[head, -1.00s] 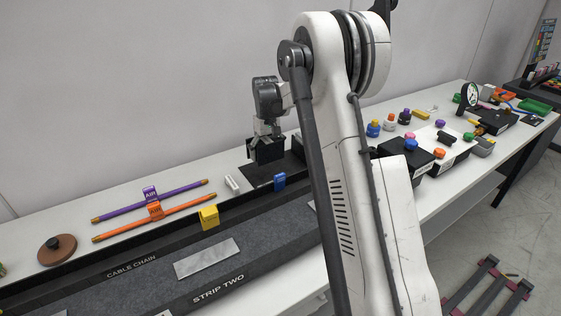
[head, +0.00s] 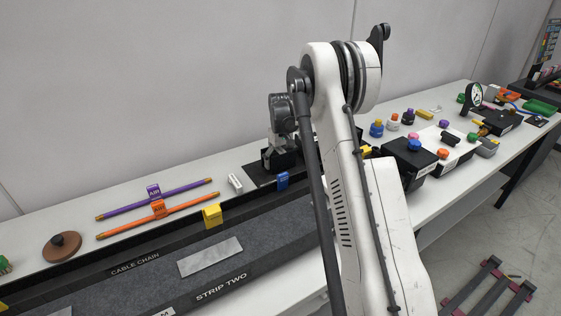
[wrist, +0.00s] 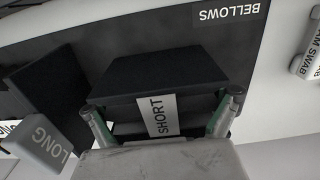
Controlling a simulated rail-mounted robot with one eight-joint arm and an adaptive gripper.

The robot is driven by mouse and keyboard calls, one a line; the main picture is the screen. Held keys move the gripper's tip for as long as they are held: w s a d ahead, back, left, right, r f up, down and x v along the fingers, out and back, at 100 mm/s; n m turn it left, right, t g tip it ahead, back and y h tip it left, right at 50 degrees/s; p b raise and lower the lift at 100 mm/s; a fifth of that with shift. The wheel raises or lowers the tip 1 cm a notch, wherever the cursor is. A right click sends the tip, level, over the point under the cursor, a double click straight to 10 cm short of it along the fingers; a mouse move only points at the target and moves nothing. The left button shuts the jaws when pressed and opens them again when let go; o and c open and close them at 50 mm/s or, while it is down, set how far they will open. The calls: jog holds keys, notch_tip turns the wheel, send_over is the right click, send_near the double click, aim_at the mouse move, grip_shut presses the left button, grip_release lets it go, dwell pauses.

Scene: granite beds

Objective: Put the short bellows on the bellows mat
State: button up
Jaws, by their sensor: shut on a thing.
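The short bellows, a black block with a white SHORT label, is between the two fingers of my gripper (wrist: 160,104) in the wrist view. The block's dark top (wrist: 165,72) faces the camera, and the gripper is shut on its sides. In the head view my gripper (head: 281,146) holds the bellows (head: 283,160) over the dark bellows mat (head: 259,177). The mat, lettered BELLOWS, also shows in the wrist view (wrist: 232,42). I cannot tell whether the block touches it.
Another black block (wrist: 48,85) stands left in the wrist view, beside a grey LONG label (wrist: 45,143). A blue clip (head: 282,180) sits at the mat's front. A white piece (head: 235,181) lies left of the mat. My arm hides the area to its right.

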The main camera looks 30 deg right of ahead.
jog(key=shift+f, duration=0.1)
jog(key=shift+f, duration=0.15)
jog(key=o, duration=1)
jog(key=shift+o, duration=0.2)
jog(key=shift+r, duration=0.2)
